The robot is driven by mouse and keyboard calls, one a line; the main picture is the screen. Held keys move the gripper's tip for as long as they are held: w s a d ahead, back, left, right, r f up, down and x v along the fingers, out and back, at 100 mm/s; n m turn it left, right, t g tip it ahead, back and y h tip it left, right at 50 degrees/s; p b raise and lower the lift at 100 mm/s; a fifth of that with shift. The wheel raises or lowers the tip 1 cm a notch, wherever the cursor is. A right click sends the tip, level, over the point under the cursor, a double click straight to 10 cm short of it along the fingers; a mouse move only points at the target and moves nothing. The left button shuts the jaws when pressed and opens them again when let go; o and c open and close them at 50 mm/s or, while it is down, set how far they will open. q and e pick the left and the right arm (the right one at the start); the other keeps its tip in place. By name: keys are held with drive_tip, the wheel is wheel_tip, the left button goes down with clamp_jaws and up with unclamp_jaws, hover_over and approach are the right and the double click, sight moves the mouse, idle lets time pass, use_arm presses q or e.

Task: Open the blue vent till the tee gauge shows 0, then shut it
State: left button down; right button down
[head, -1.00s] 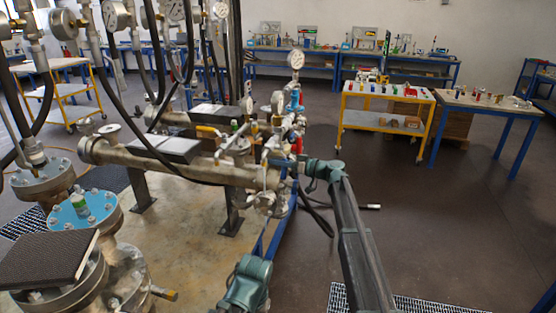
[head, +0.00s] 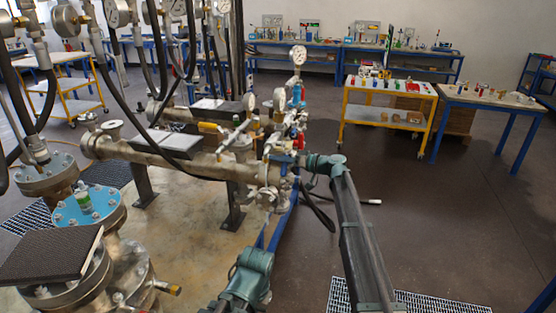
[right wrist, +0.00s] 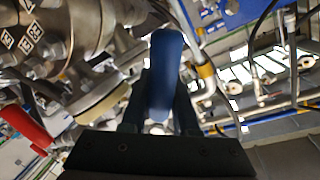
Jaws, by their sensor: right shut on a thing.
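The blue vent handle (right wrist: 166,75) stands between the two fingers of my right gripper (right wrist: 160,105) in the right wrist view, and the gripper is shut on it. In the head view my right gripper (head: 294,161) is at the valve cluster on the pipe's right end, with the blue handle (head: 281,158) small and partly hidden there. A round white gauge (head: 298,55) stands on top of the upright fitting above; its needle is too small to read, and I cannot tell whether it is the tee gauge. My left gripper is not seen.
A red handle (right wrist: 25,125) is left of my right gripper. Flanged vessels (head: 90,207), hoses and a horizontal pipe (head: 150,155) crowd the left. A yellow cart (head: 385,95) with small parts stands behind. The floor (head: 440,220) right of my arm is mostly clear.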

drive_tip(key=c, duration=0.9)
unclamp_jaws()
drive_tip(key=shift+c, duration=0.2)
drive_tip(key=p+v, duration=0.1)
drive_tip(key=v, duration=1.3)
drive_tip(key=shift+p, duration=0.3)
drive_tip(key=shift+w+f, duration=0.1)
